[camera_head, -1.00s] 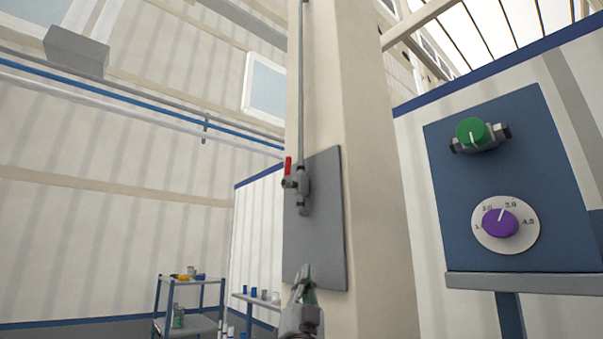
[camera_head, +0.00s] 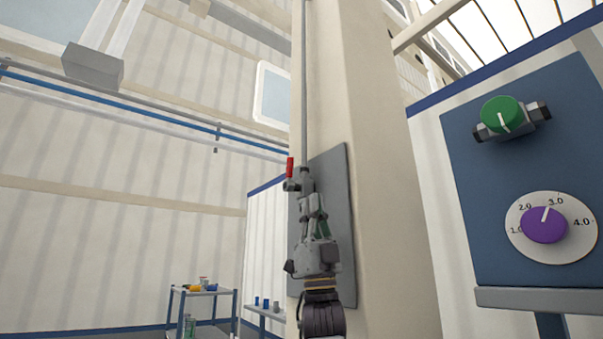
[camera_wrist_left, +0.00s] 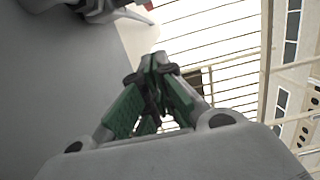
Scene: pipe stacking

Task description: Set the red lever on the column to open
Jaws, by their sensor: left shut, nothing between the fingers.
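The red lever (camera_head: 290,167) stands upright on the left side of a grey valve (camera_head: 305,180), on a vertical pipe fixed to the column (camera_head: 385,200). The lever lies roughly along the pipe's direction. My left gripper (camera_head: 312,198) is shut and empty, pointing up just below the lever and covering the lower part of the valve. I see no contact with the lever. My right gripper is not in view.
A grey plate (camera_head: 338,220) backs the valve on the column. To the right, a blue panel (camera_head: 480,220) carries a green knob (camera_head: 502,114) and a purple dial (camera_head: 544,225). A small shelf cart (camera_head: 204,291) stands at the lower left. The space left of the lever looks clear.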

